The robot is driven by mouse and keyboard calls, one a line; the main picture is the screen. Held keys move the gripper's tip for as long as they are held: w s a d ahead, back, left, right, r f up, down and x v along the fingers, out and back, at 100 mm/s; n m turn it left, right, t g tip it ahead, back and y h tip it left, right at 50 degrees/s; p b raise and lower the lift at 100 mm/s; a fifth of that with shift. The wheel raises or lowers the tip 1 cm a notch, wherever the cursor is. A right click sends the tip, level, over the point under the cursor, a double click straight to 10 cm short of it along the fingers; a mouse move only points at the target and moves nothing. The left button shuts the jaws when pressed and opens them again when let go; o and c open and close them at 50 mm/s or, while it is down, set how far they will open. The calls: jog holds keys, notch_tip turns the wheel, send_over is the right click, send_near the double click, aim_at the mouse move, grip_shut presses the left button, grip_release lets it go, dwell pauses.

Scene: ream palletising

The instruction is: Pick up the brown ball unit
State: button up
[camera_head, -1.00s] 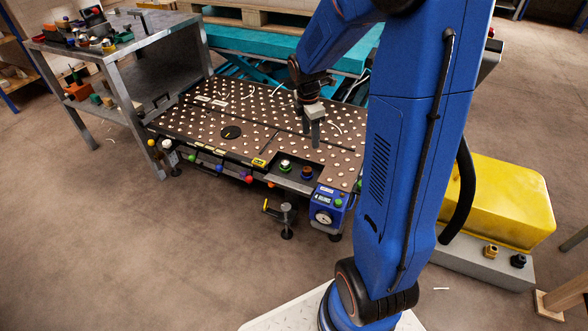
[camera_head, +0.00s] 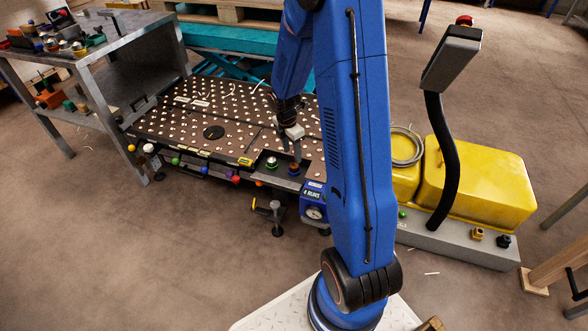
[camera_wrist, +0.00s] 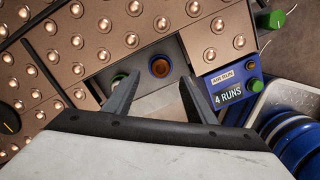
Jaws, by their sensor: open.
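The brown ball unit (camera_wrist: 160,67) sits in a grey tray at the front edge of the ball table in the wrist view. It shows as a round brown top in a dark ring. In the head view the brown ball unit (camera_head: 294,169) is small, just below my gripper (camera_head: 290,153). In the wrist view my gripper (camera_wrist: 160,82) is open and empty, with one finger on each side of the brown unit in the picture. The gap between the fingertips and the unit is hard to judge. The fingers do not hold it.
A green-topped unit (camera_wrist: 118,78) stands left of the brown one, partly behind the left finger. A blue counter box (camera_wrist: 229,84) reading "4 RUNS" stands close on the right. The ball table (camera_head: 180,125) spreads behind. A grey bench (camera_head: 130,45) with small parts is at left.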

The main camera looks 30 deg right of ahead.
aim_at(294, 164)
jog(key=shift+d+f, duration=0.2)
jog(key=shift+f, duration=1.5)
jog(key=shift+d+f, duration=0.2)
jog(key=shift+f, duration=1.5)
jog(key=c, duration=1.2)
jog(key=shift+r, duration=0.1)
